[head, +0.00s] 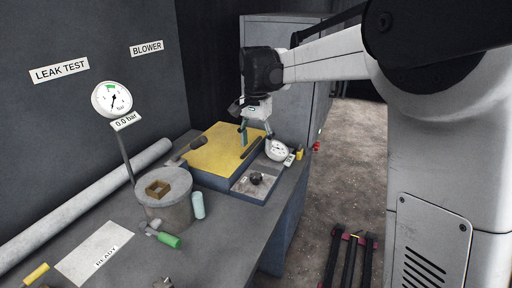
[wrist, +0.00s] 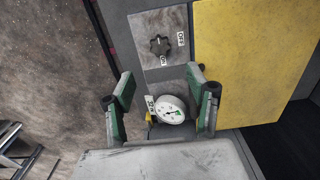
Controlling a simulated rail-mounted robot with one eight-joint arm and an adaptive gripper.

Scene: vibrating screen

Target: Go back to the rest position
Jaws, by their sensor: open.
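My gripper (head: 256,135) is above the right end of the blue machine with the yellow screen deck (head: 222,152). Its fingers are apart, with nothing between them. In the wrist view the open fingers (wrist: 161,82) reach toward the machine's grey control plate (wrist: 145,24). A black knob (wrist: 160,45) with ON and OFF labels sits on that plate, beyond the fingertips. A small white dial gauge (wrist: 171,109) shows between the fingers in the picture, but they do not hold it. My arm stretches in from the upper right in the head view.
A pale green cylinder (head: 198,205), a green-handled tool (head: 168,240) and a READY sheet (head: 94,252) are nearby. A post-mounted gauge (head: 112,99) reads 0.0 bar.

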